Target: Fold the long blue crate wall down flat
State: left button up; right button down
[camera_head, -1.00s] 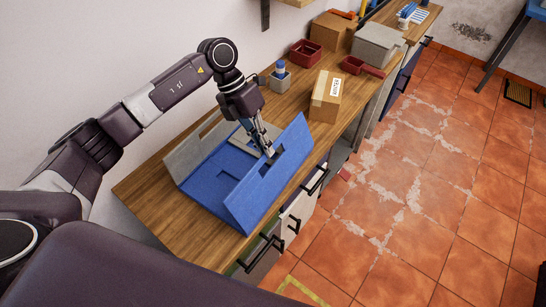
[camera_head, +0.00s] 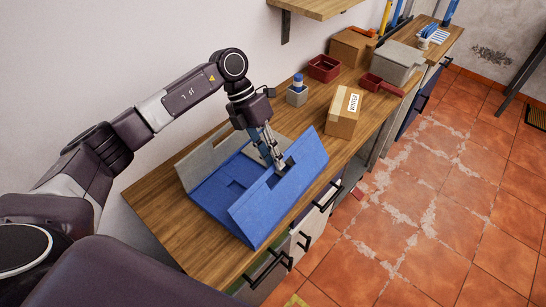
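The long blue crate wall (camera_head: 262,214) is on the near right side of the collapsible crate and stands tilted, seemingly leaning inward over the blue crate floor (camera_head: 212,186). It has a dark hand-hole near its upper edge. A long grey wall (camera_head: 204,156) stands up at the crate's far left side. My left gripper (camera_head: 281,169) points down from above, with its fingertips at the blue wall's hand-hole and upper edge. The fingertips are partly hidden there, so I cannot tell whether they are closed or touching. My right gripper is out of view.
The crate is on a wooden workbench (camera_head: 178,226). Beyond it are a cardboard box (camera_head: 344,112), a small grey holder (camera_head: 297,97) with a blue-capped item, and red bins (camera_head: 324,68). Bare bench lies left of the crate. Drawer handles stick out along the bench front.

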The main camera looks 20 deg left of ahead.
pick_arm(q)
jog(key=v, duration=1.2)
